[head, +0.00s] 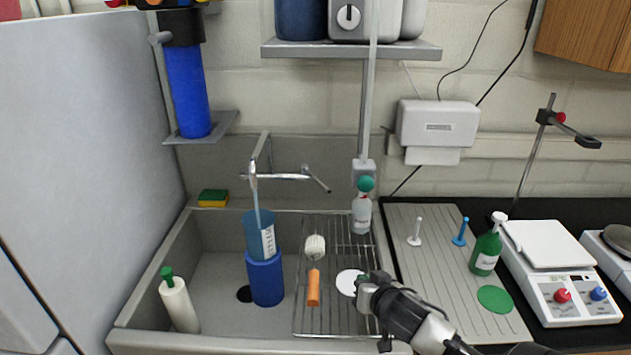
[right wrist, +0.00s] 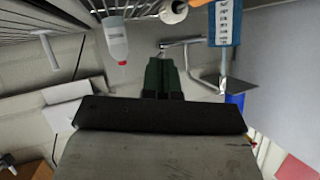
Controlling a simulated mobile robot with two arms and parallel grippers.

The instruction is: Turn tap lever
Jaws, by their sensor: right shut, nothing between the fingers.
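A chrome tap (head: 278,177) is fixed at the back wall above the sink, with a thin lever (head: 318,181) angled down at its right end. The tap also shows in the right wrist view (right wrist: 181,43), beyond my fingertips. My right gripper (head: 364,280) is over the right part of the sink, in front of the tap and to its right, apart from it. In the right wrist view its dark green fingers (right wrist: 162,74) are together with nothing between them. My left gripper is not in view.
The sink (head: 215,270) holds a blue cylinder (head: 265,280) with a blue container on it, and a white bottle (head: 180,305). A wire rack (head: 330,320) carries a brush, a white disc and a wash bottle (head: 361,212). A drainboard (head: 430,265) and scale (head: 560,275) stand right.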

